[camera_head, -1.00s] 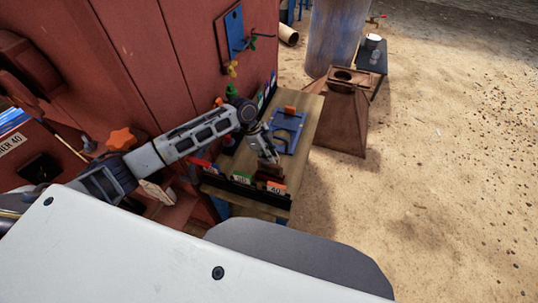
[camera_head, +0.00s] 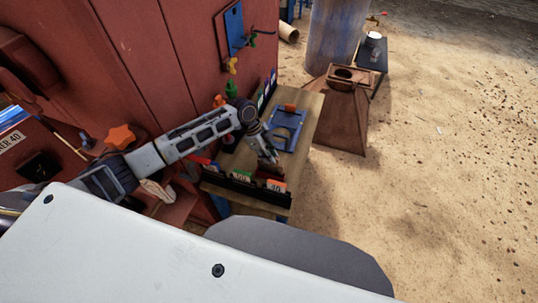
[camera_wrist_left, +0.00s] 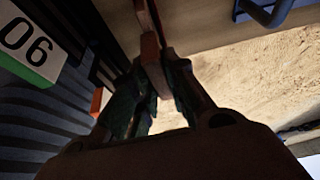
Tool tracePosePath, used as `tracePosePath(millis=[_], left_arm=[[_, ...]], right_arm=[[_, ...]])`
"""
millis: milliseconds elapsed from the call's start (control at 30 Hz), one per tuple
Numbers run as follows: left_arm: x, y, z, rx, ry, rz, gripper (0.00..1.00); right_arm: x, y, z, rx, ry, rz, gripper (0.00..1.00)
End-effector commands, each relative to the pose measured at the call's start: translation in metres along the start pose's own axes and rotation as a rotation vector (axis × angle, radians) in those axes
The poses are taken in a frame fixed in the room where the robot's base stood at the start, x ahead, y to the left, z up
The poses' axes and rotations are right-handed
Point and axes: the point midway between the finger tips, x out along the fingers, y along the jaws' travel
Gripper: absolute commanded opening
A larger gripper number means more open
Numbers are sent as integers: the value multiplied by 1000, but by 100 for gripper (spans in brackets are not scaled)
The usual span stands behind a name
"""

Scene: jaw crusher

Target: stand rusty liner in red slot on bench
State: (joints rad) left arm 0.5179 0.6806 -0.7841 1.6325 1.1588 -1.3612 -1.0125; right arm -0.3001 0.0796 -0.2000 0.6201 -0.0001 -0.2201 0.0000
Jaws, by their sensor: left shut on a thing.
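My left gripper (camera_head: 269,158) is over the near right end of the wooden bench (camera_head: 305,135). It is shut on the rusty liner, a reddish-brown plate that shows between the fingers in the left wrist view (camera_wrist_left: 151,52). The gripper (camera_wrist_left: 155,75) hides part of the plate. In the head view the liner is small and dark, close to the orange-labelled end of the black rack (camera_head: 240,187). I cannot tell whether it touches the rack. A red label (camera_head: 205,164) marks the rack's left end. My right gripper is not in view.
A green label (camera_head: 241,176) and an orange label reading 40 (camera_head: 276,186) are on the rack. The red machine wall (camera_head: 150,60) bounds the left. Open sand lies to the right.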

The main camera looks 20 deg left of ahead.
Motion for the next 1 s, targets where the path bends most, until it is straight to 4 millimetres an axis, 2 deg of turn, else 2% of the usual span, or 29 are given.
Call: tracePosePath(millis=[333,367,533,1000], left_arm=[[0,-1,-1,1,2,-3,0],[0,-1,-1,1,2,-2,18],[0,0,0,0,1,-2,40],[-3,0,1,-1,-1,0,41]], right_arm=[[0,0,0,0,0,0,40],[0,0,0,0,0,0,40],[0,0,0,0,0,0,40],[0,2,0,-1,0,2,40]])
